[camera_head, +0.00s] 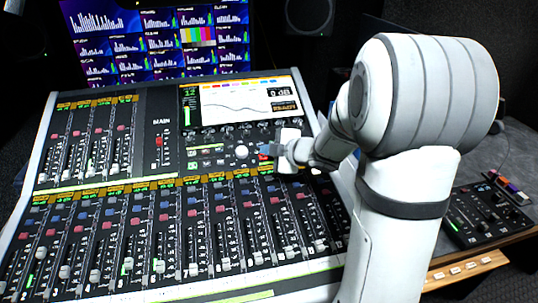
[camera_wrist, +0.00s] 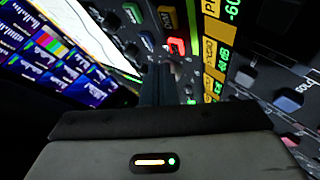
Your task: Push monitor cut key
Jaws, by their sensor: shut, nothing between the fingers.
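The mixing console (camera_head: 165,165) has a small group of keys in its master section. A bit of red also shows at my fingertips in the head view. My gripper (camera_head: 270,151) is shut and empty, pointing at this part of the panel. Its dark fingers (camera_wrist: 158,72) end close to the red key in the wrist view. I cannot tell whether they touch it. My wrist hides the panel right of the fingertips.
The console's screen (camera_head: 250,100) rises behind my gripper, with a row of knobs below it. Many faders (camera_head: 160,265) fill the front. A monitor wall (camera_head: 150,40) stands behind. A smaller control panel (camera_head: 488,212) lies right of my arm.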

